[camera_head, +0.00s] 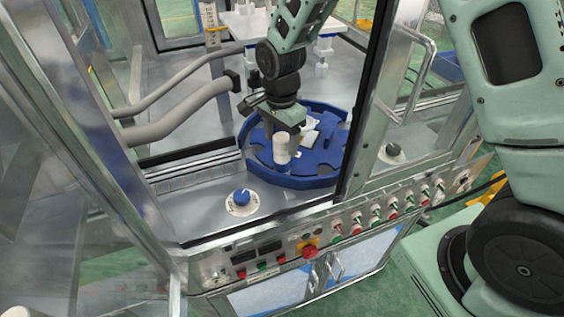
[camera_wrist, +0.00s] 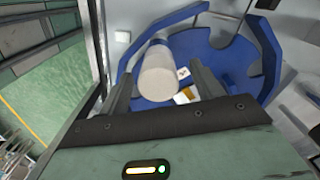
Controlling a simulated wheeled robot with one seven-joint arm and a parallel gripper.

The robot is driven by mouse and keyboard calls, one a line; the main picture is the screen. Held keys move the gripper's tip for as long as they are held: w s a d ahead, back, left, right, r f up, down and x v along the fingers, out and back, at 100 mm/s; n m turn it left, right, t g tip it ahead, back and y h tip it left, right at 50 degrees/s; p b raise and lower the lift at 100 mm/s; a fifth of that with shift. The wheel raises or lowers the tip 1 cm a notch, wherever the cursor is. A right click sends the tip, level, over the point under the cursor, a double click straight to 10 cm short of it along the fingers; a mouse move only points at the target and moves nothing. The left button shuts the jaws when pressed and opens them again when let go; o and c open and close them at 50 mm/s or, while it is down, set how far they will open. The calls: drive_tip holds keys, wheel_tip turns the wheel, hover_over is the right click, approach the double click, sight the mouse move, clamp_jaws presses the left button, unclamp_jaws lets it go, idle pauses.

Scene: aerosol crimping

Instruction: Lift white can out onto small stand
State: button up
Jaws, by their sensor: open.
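The white can (camera_head: 281,149) stands upright in a notch at the near side of the blue round carrier (camera_head: 312,182). In the wrist view the can (camera_wrist: 159,72) shows between the two fingers, nearer the left one, with the blue carrier (camera_wrist: 214,50) behind it. My gripper (camera_head: 283,135) is open and reaches down over the carrier at the can; in the wrist view its fingers (camera_wrist: 162,92) stand on both sides of the can. I cannot tell whether either finger touches it. I cannot clearly make out the small stand.
The machine's metal frame and door glass close in on both sides, with a door handle (camera_head: 414,80) at the right. A blue knob (camera_head: 242,196) sits on the bench in front. A button panel with a red emergency stop (camera_head: 310,251) runs along the front. Grey pipes (camera_head: 180,112) lie at the left.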

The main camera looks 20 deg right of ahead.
sight(281, 157)
drive_tip(key=shift+s+d+f+p, duration=0.1)
drive_tip(key=shift+f+p, duration=0.45)
drive_tip(key=shift+f, duration=1.2)
drive_tip(key=c, duration=1.4)
drive_tip(key=shift+c, duration=0.2)
drive_tip(key=shift+r, duration=0.15)
